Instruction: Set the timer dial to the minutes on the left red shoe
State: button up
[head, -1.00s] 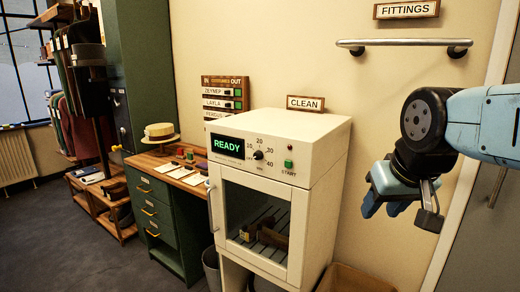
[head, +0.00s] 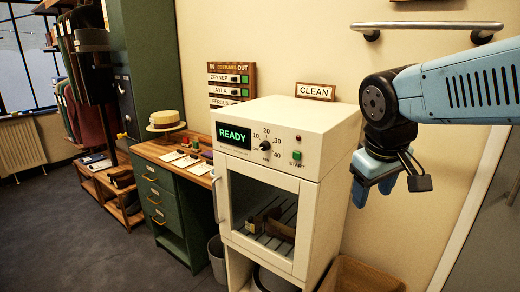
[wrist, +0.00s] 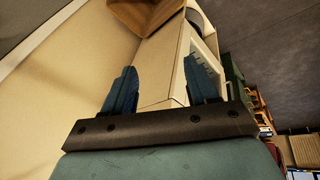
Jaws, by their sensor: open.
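The timer dial (head: 265,145) is a small black knob on the front panel of a white cabinet (head: 330,133), with marks 10, 20, 30 and 40 around it. Its pointer is too small to read surely. A green READY display (head: 234,135) is left of it and a green START button (head: 297,155) right of it. Dark shoes (head: 275,224) sit on a rack behind the cabinet's glass door; no red shoe or minutes can be made out. My gripper (head: 374,190) is open and empty, right of the cabinet, apart from it. The wrist view shows its two blue fingers (wrist: 158,92) spread, with the cabinet beyond.
A cardboard box (head: 365,274) stands on the floor right of the cabinet. A wall rail (head: 430,27) runs above my arm. A desk (head: 160,150) with a straw hat (head: 165,121) and small items stands left. A grey bin (head: 215,258) is beside it.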

jog(key=w+a+f+n+g+h, duration=0.1)
jog(key=w+a+n+h, duration=0.1)
jog(key=w+n+h, duration=0.3)
jog(key=n+t+h, duration=0.4)
jog(key=n+t, duration=0.8)
jog(key=n, duration=0.8)
send_near(263, 147)
jog(key=x, duration=0.8)
jog(key=shift+w, duration=0.2)
jog(key=shift+c, duration=0.3)
jog(key=c, duration=1)
jog(key=shift+m, duration=0.4)
